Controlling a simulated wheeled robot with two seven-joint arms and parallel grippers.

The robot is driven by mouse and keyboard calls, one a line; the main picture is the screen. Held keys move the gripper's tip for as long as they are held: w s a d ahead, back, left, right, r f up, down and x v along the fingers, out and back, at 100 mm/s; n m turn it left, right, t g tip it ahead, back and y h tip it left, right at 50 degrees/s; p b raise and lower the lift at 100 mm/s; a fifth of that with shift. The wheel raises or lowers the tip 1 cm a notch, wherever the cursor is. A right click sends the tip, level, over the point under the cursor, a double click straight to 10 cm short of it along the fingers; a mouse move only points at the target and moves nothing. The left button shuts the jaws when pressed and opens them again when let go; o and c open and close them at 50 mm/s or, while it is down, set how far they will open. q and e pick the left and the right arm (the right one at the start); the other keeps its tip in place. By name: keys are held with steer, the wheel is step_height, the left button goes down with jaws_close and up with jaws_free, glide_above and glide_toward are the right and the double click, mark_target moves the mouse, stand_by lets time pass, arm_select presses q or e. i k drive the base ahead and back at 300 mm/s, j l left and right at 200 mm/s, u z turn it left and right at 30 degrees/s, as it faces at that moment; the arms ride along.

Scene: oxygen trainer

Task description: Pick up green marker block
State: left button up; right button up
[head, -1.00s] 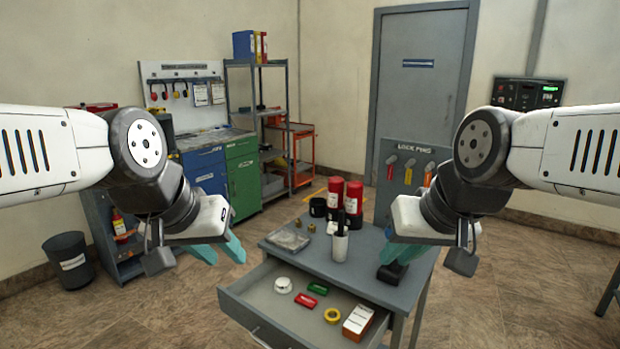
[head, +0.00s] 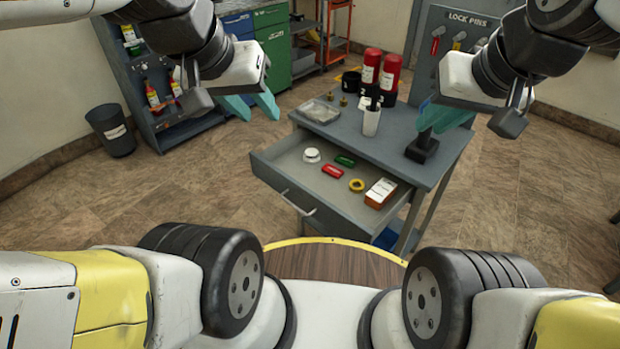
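The green marker block (head: 344,160) lies in the open drawer (head: 285,168) of the grey table, towards its back edge. It is small and flat, beside a red block (head: 332,171). My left gripper (head: 258,116) is left of the table and above the drawer's level; its two teal fingers are apart with nothing between them. My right gripper (head: 438,120) is over the table's right side, close in the picture to a black object (head: 422,148). Its teal fingers appear apart and partly overlap in this view. Neither gripper is at the green block.
The drawer also holds a white round item (head: 312,155), a yellow ring (head: 357,185) and a white-and-orange box (head: 380,193). On the tabletop stand a white cup (head: 371,122), red cylinders (head: 389,72) and a clear tray (head: 320,111). Floor left of the drawer is clear.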

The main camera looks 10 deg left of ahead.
mark_target(341, 159)
steer(key=i+l+u, duration=0.25)
steer(key=l+u, duration=0.3)
steer(key=i+l+u, duration=0.1)
steer(key=l+u, duration=0.15)
steer(key=l, duration=0.15)
steer(key=l+u, duration=0.25)
steer(key=i+l, duration=0.05)
steer(key=l, duration=0.05)
